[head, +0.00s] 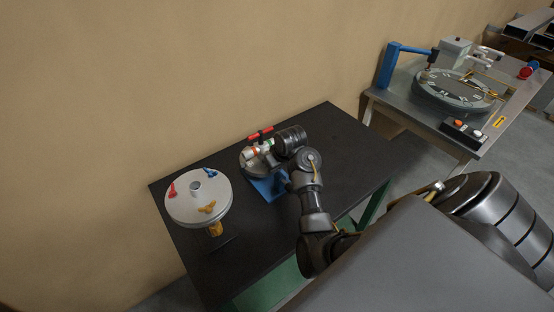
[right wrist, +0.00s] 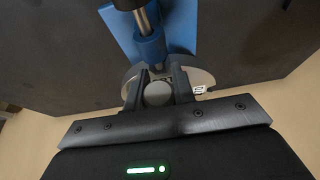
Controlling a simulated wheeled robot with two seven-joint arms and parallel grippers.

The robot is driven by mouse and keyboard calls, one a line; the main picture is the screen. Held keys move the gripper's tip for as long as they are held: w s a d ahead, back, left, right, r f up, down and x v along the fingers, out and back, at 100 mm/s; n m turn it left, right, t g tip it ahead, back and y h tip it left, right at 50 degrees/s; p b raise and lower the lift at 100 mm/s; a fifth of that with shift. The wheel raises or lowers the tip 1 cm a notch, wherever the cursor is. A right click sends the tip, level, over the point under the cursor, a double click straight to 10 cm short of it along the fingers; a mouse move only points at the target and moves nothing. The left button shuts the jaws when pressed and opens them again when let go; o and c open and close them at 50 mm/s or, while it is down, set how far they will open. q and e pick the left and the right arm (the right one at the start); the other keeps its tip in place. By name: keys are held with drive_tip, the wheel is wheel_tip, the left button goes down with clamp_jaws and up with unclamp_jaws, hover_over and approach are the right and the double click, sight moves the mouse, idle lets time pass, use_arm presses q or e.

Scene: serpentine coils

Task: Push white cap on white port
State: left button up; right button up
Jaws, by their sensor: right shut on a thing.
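My right gripper (right wrist: 158,88) is shut on the white cap (right wrist: 157,93), whose round pale face shows between the two fingers in the right wrist view. In the head view my right gripper (head: 267,153) reaches left from its dark wrist to the fixture on the black table. The fixture has a round grey plate (head: 246,165), small white, orange and green parts, and a red bar (head: 260,133) on top. The white port cannot be made out; the gripper and cap cover that area. I cannot tell whether cap and port touch. My left gripper is not in view.
A silver round stand (head: 184,208) with red, blue and yellow caps is left on the black table (head: 250,262). A blue base (head: 268,188) is under the fixture. A steel table with a large dial (head: 454,92) stands at the back right. The wall is close behind.

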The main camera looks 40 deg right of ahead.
sight(281, 178)
drive_tip(key=shift+s+a+f, duration=0.3)
drive_tip(key=shift+s+f, duration=0.25)
drive_tip(key=shift+s, duration=0.7)
clamp_jaws()
drive_tip(key=shift+s+d, duration=0.3)
drive_tip(key=shift+s, duration=0.05)
drive_tip(key=shift+s+a+r, duration=0.15)
drive_tip(key=shift+s, duration=0.35)
drive_tip(key=shift+w+d, duration=0.2)
drive_tip(key=shift+w, duration=1.05)
